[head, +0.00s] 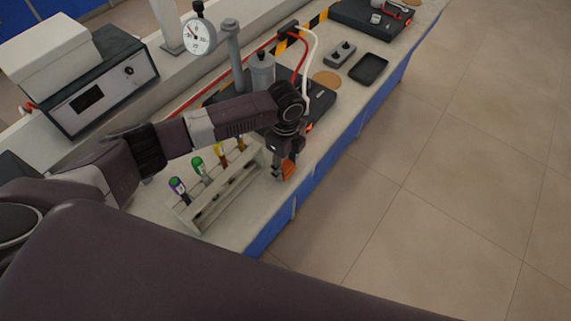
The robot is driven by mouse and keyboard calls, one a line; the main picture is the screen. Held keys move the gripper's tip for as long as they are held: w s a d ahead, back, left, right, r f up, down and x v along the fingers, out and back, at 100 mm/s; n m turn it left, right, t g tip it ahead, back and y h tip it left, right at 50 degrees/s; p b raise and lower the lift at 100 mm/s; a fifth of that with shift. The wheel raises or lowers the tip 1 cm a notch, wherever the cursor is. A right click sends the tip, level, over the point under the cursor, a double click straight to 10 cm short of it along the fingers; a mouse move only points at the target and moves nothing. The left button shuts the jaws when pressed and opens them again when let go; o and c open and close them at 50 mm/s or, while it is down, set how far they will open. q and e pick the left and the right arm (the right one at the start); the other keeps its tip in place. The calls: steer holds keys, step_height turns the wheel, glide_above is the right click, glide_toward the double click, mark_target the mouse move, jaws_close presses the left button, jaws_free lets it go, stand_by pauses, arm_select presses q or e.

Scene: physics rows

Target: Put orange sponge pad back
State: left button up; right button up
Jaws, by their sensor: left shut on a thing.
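The orange sponge pad (289,170) is between the fingers of my left gripper (283,173), near the front edge of the bench. The left gripper points down and is shut on the pad. The fingers hide part of the pad, and I cannot tell whether it touches the bench top. My right gripper is not in view.
A test tube rack (215,196) with several capped tubes stands just left of the gripper. Behind are a dial gauge (199,37), a grey cylinder (262,72) and hoses. A black tray (368,68) and a cork disc (327,79) lie farther along the bench.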

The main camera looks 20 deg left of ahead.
mark_target(286, 165)
arm_select(q)
steer(key=o, duration=1)
steer(key=shift+f, duration=0.1)
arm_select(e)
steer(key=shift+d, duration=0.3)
arm_select(q)
step_height(286, 165, up, 12)
steer(key=shift+r+b, duration=0.15)
steer(key=shift+b, duration=1.05)
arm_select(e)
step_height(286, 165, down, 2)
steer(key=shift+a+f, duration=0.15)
